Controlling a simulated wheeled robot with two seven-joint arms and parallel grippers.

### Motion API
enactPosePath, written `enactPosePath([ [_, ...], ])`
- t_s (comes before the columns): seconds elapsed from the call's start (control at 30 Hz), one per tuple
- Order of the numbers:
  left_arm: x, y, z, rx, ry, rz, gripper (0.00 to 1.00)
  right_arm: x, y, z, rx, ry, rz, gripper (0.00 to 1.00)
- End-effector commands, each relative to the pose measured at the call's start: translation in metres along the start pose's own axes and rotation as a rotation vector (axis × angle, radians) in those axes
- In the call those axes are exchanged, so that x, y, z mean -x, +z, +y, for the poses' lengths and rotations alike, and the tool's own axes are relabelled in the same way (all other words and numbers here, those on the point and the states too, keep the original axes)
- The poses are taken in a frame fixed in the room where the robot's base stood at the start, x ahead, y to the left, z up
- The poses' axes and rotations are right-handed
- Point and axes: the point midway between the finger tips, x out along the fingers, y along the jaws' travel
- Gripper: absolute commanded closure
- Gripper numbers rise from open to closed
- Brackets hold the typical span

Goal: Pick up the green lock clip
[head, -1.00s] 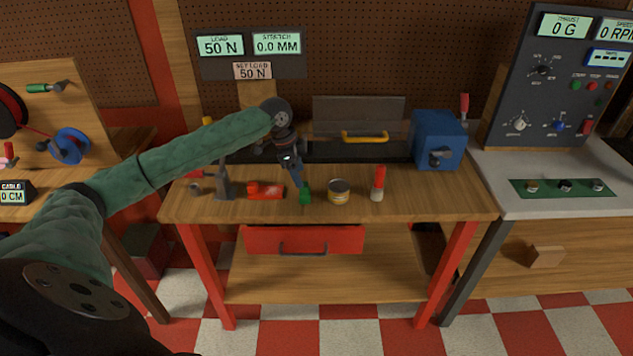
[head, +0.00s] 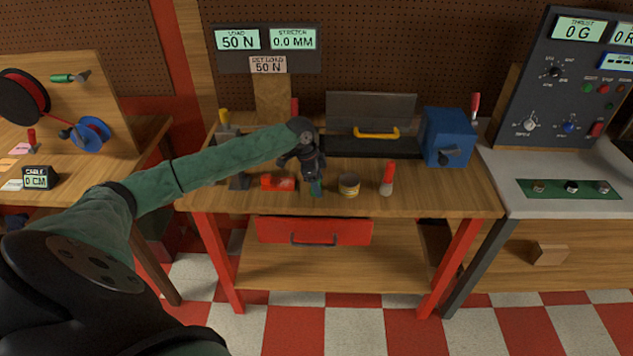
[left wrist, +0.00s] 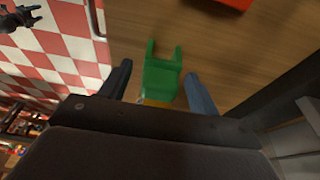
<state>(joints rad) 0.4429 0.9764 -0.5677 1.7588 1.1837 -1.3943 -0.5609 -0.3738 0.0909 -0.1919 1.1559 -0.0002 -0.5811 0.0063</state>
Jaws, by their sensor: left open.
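The green lock clip (left wrist: 162,78) lies on the wooden bench top in the left wrist view, its two prongs pointing away from my gripper's palm. My left gripper (left wrist: 160,84) is open, with one dark finger on each side of the clip and a gap visible on both sides. In the head view my left gripper (head: 316,187) points down at the front of the bench and mostly hides the clip. What looks like my right gripper (left wrist: 24,16) shows small at the wrist view's top left corner; its jaw state is unclear.
On the bench (head: 440,200), a red object (head: 278,183) lies left of my left gripper. A small tin (head: 349,185) and a red-and-white bottle (head: 387,179) stand to its right. A blue box (head: 447,137) and an open dark case (head: 370,146) stand behind.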

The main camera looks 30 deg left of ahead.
Motion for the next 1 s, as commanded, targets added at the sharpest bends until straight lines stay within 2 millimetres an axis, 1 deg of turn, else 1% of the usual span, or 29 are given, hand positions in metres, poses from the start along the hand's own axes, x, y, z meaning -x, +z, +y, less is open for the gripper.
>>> enactPosePath([
  [0.27, -0.0027, 0.0003, 0.0003, -0.001, 0.000, -0.001, 0.38, -0.0015, 0.0016, 0.0006, 0.001, 0.001, 0.001, 0.42],
  [0.3, -0.0027, 0.0003, 0.0003, -0.001, 0.000, -0.001, 0.42, -0.0015, 0.0016, 0.0006, 0.001, 0.001, 0.001, 0.42],
  [0.37, -0.0027, 0.0002, 0.0003, -0.001, 0.000, -0.001, 0.54, -0.0014, 0.0015, 0.0007, 0.001, 0.001, 0.001, 0.42],
  [0.4, -0.0026, 0.0003, 0.0003, -0.001, 0.000, -0.001, 0.62, -0.0014, 0.0014, 0.0008, 0.001, 0.001, 0.001, 0.42],
  [0.47, -0.0026, 0.0002, 0.0002, -0.001, 0.000, -0.001, 0.73, -0.0014, 0.0011, 0.0010, 0.000, 0.001, 0.001, 0.42],
  [0.5, -0.0026, 0.0003, 0.0002, -0.001, 0.000, -0.001, 0.81, -0.0013, 0.0009, 0.0012, 0.000, 0.001, 0.001, 0.42],
  [0.53, -0.0026, 0.0003, 0.0002, -0.001, 0.000, -0.001, 0.86, -0.0013, 0.0006, 0.0014, 0.000, 0.001, 0.001, 0.42],
  [0.8, -0.0021, 0.0002, 0.0001, -0.001, 0.000, 0.000, 0.86, -0.0015, -0.0006, 0.0031, 0.001, 0.003, 0.002, 0.42],
  [0.93, 0.0016, -0.0010, -0.0005, -0.001, -0.001, 0.000, 0.86, -0.0035, -0.0005, 0.0026, 0.000, 0.002, -0.003, 0.42],
  [0.97, 0.0033, -0.0015, -0.0006, -0.001, -0.002, 0.000, 0.86, -0.0030, -0.0012, 0.0016, -0.001, 0.001, -0.005, 0.42],
  [1.0, 0.0060, -0.0022, -0.0007, -0.001, -0.002, 0.000, 0.86, 0.0027, -0.0034, -0.0035, -0.003, -0.004, -0.007, 0.42],
])
